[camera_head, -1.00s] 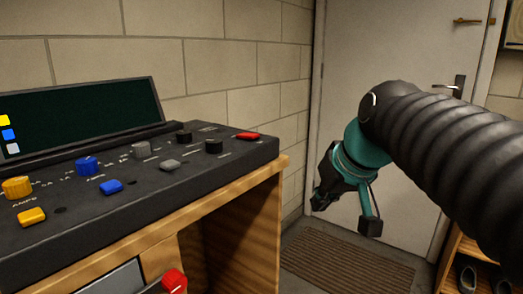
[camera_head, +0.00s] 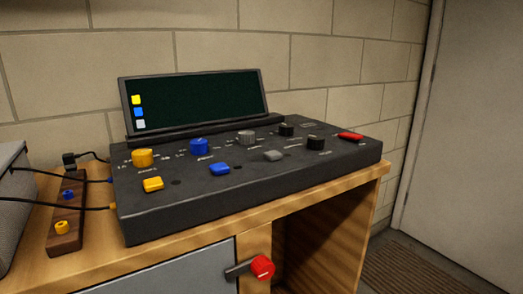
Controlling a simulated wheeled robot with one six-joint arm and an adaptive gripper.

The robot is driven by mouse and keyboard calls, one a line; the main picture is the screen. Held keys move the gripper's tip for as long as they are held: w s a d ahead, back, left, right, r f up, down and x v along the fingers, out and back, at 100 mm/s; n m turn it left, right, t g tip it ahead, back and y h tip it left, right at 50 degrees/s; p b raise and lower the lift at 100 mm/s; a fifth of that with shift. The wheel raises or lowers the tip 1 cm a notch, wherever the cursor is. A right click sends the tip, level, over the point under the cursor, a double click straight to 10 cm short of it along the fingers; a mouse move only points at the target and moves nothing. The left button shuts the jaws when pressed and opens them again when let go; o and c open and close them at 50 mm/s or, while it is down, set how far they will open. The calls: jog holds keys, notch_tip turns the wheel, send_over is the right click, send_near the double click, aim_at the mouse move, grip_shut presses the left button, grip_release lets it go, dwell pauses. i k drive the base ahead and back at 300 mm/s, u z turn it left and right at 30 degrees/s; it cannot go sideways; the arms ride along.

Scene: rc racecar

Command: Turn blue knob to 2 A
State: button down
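The blue knob (camera_head: 199,147) stands on the top face of a black control panel (camera_head: 180,212), between a yellow knob (camera_head: 142,158) on its left and a grey knob (camera_head: 246,138) on its right. Small white markings surround the blue knob, too small to read for its setting. A blue block-shaped switch (camera_head: 220,169) sits in front of it. A dark screen (camera_head: 200,100) at the back of the panel shows yellow, blue and grey squares. My gripper is not in view, and nothing touches the blue knob.
The panel stands on a wooden bench (camera_head: 200,245) against a block wall. A red knob with a dark lever (camera_head: 262,268) sticks out from the bench front. A wooden strip (camera_head: 68,215) with cables and a grey box (camera_head: 14,205) are at the left. A door (camera_head: 470,130) is at the right.

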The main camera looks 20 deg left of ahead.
aim_at(199, 146)
jog(key=u, duration=2.95)
jog(key=k, duration=0.35)
jog(key=z, duration=0.4)
